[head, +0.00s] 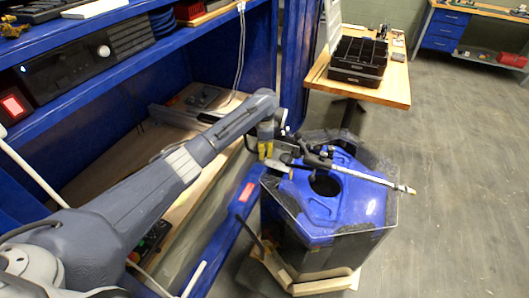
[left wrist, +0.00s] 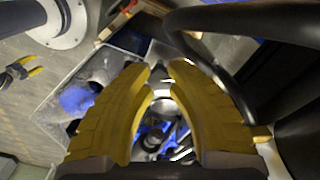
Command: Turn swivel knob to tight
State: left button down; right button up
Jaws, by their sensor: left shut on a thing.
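The thruster tank (head: 312,255) is a dark, angular container with a blue top and a round dark opening. A dark rod assembly with a light tip (head: 375,180) lies across its top. My left gripper (head: 266,150) is at the tank's back-left edge, beside the rod's near end. In the left wrist view its yellow fingers (left wrist: 160,85) are closed around a small part, apparently the swivel knob, mostly hidden between them. A pale metallic round part (left wrist: 161,103) shows between the fingers. My right gripper (left wrist: 25,72) appears small at the left, its yellow-tipped fingers apart.
A blue shelf (head: 150,75) with a wooden worktop stands left of the tank. A wooden table (head: 385,85) with black bins (head: 358,60) stands behind it. Another blue bench (head: 445,30) is at the far right. The floor right of the tank is clear.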

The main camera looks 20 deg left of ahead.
pick_arm(q)
jog(key=m, duration=0.5)
jog(key=shift+m, duration=0.4)
jog(key=m, duration=1.2)
jog(key=shift+m, duration=0.3)
jog(key=m, duration=0.5)
jog(key=shift+m, duration=0.4)
jog(key=c, duration=1.1)
grip_release()
notch_tip(320, 180, up, 12)
